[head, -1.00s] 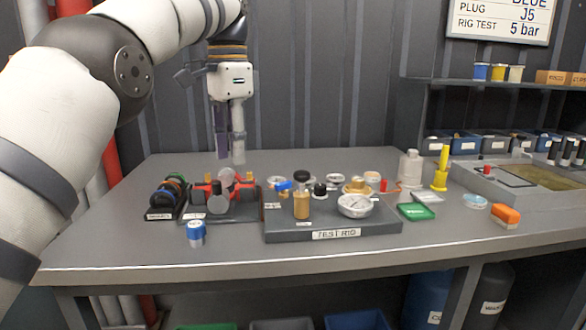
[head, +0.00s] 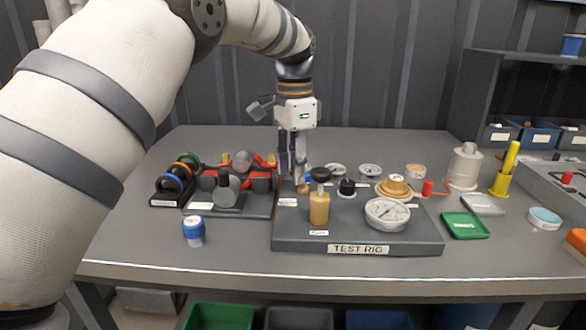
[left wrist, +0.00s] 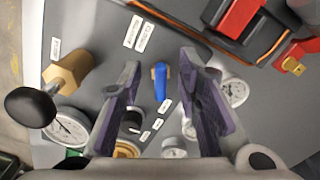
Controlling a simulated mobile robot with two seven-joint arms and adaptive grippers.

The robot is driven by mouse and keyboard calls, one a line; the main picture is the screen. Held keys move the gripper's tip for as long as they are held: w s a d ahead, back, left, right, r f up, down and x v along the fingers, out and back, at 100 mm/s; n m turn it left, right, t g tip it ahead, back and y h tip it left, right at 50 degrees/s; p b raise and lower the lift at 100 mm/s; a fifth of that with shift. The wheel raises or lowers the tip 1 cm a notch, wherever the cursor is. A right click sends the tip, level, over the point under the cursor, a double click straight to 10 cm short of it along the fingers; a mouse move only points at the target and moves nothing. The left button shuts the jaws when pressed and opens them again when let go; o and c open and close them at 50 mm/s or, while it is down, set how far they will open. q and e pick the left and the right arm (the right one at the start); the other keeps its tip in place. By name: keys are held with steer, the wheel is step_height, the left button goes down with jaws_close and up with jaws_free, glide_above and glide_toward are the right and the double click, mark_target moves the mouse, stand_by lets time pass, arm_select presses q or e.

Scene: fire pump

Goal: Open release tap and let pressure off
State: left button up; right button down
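The grey test rig (head: 358,238) lies on the bench with gauges and fittings on it. My left gripper (head: 293,172) points down over the tap. In the left wrist view the blue lever (left wrist: 160,82) shows between the two spread fingers of my left gripper (left wrist: 156,100), with clear space on both sides. The gripper is open and empty. A pressure gauge (head: 387,213) sits at the rig's front right; its reading is too small to tell.
A rack of coloured rings (head: 175,182) and a holder with red-handled parts (head: 230,195) stand left of the rig. A blue-topped cup (head: 193,231) stands in front of them. A green tray (head: 465,225) and white bottle (head: 463,165) are at right. The bench's front strip is mostly clear.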

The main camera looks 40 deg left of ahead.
arm_select(q)
steer(key=shift+f, duration=0.7)
steer(key=shift+w, duration=0.1)
jaws_close()
arm_select(e)
steer(key=shift+w, duration=0.1)
arm_select(q)
steer(key=shift+r, duration=0.1)
arm_select(e)
steer(key=shift+w+r, duration=0.1)
steer(key=shift+r, duration=0.05)
arm_select(q)
steer(key=n, duration=0.3)
steer(key=shift+d+r+p, duration=0.1)
steer(key=shift+d+p, duration=0.15)
steer(key=shift+p, duration=0.15)
steer(key=n, duration=0.2)
steer(key=shift+d+n, duration=0.2)
steer(key=shift+n, duration=0.1)
steer(key=n, duration=0.3)
steer(key=shift+d, duration=0.3)
steer(key=shift+d+n, duration=0.15)
steer(key=shift+n, duration=0.85)
steer(key=shift+d+n, duration=0.1)
steer(key=shift+n, duration=0.9)
arm_select(e)
steer(key=shift+w+r+t, duration=0.4)
steer(key=shift+w+r, duration=0.25)
steer(key=shift+w, duration=0.05)
